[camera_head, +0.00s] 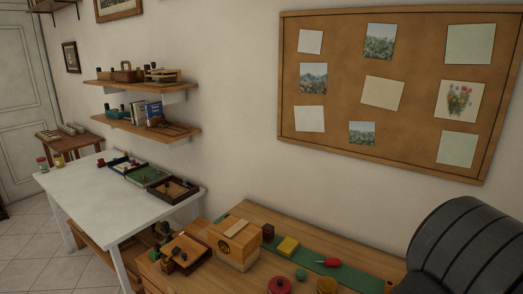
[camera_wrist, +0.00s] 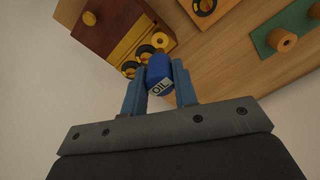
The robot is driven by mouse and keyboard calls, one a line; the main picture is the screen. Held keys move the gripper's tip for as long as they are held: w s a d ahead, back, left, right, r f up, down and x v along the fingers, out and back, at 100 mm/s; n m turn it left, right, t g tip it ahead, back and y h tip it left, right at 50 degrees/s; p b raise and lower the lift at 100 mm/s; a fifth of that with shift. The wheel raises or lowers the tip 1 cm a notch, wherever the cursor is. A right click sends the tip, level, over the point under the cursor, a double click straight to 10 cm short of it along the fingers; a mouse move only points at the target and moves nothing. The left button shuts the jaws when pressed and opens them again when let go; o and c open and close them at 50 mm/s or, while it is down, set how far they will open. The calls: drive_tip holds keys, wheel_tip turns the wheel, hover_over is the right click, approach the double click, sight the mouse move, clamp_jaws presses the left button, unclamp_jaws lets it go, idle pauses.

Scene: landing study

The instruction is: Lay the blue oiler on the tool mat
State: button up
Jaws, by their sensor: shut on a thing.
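The blue oiler (camera_wrist: 159,74), with a white OIL label, is between the two blue fingers of my gripper (camera_wrist: 158,67) in the wrist view. My gripper is shut on it. The oiler's far end lies close to a wooden box in the picture; I cannot tell whether they touch. The green tool mat (camera_head: 352,275) is a long strip on the wooden bench in the head view. It also shows at the upper right of the wrist view (camera_wrist: 300,22), apart from the oiler. The gripper and oiler do not show in the head view.
A wooden box (camera_wrist: 118,28) with round black-and-yellow parts is ahead of my gripper. A wooden spool (camera_wrist: 283,40) stands on the mat.

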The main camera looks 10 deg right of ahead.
drive_tip(key=shift+w, duration=0.1)
drive_tip(key=w+a, duration=0.4)
drive_tip(key=w, duration=0.5)
drive_tip(key=w+a, duration=0.3)
drive_tip(key=w, duration=0.6)
drive_tip(key=w+a, duration=0.4)
drive_tip(key=w, duration=0.5)
drive_tip(key=shift+w+a+f, duration=0.65)
drive_tip(key=shift+w+f, duration=1.1)
drive_tip(key=shift+w, duration=0.2)
drive_tip(key=shift+w+a+f, duration=0.65)
drive_tip(key=shift+w+f, duration=1.15)
drive_tip(key=shift+w, duration=0.2)
drive_tip(key=shift+w+a+f, duration=0.65)
drive_tip(key=shift+w+f, duration=1.1)
drive_tip(key=shift+w, duration=0.2)
drive_tip(key=shift+f, duration=0.1)
drive_tip(key=shift+f, duration=0.15)
drive_tip(key=o, duration=1)
